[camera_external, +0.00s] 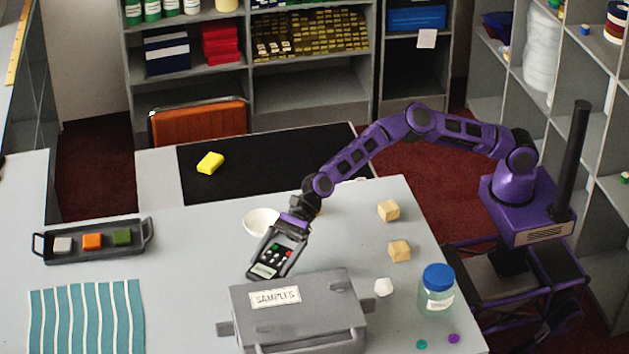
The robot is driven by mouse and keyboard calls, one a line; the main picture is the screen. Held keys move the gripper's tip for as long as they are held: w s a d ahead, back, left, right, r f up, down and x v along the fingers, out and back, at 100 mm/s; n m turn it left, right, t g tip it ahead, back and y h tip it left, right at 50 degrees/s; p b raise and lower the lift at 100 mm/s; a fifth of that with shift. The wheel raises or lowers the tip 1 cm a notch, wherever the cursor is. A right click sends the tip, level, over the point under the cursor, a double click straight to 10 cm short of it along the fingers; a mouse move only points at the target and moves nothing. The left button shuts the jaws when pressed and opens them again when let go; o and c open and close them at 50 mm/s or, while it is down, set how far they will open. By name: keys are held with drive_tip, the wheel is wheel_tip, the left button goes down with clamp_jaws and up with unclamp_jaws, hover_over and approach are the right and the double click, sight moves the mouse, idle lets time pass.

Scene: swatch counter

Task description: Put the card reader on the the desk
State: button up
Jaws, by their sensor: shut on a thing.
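The card reader (266,269) is a small dark device with a pale panel and red and green buttons. My gripper (278,252) is shut on it, with a dark finger along each side. The reader is tilted, over the light grey desk (190,290), just behind the grey SAMPLES case and in front of the white bowl. I cannot tell whether its lower end touches the case or the desk. The gripper partly hides the reader's sides.
The SAMPLES case (295,318) stands close in front of the gripper. The white bowl (258,220) is right behind it. Wooden blocks (399,251) and a blue-lidded jar (437,290) stand at right. A black tray (95,256) and striped cloth (88,318) lie left; the desk between is clear.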

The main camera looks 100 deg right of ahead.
sight(273, 277)
drive_tip(key=shift+f, duration=2.4)
drive_tip(key=shift+f+b, duration=0.1)
drive_tip(key=shift+b, duration=0.2)
drive_tip(key=o, duration=1.5)
drive_tip(key=shift+f, duration=0.1)
drive_tip(key=shift+o, duration=0.2)
drive_tip(key=shift+s+d+r, duration=0.1)
drive_tip(key=shift+s+r, duration=0.05)
drive_tip(key=shift+r, duration=0.1)
drive_tip(key=v, duration=1.1)
drive_tip(key=shift+s+d+r, duration=0.1)
drive_tip(key=shift+s+d, duration=0.1)
drive_tip(key=shift+s, duration=0.05)
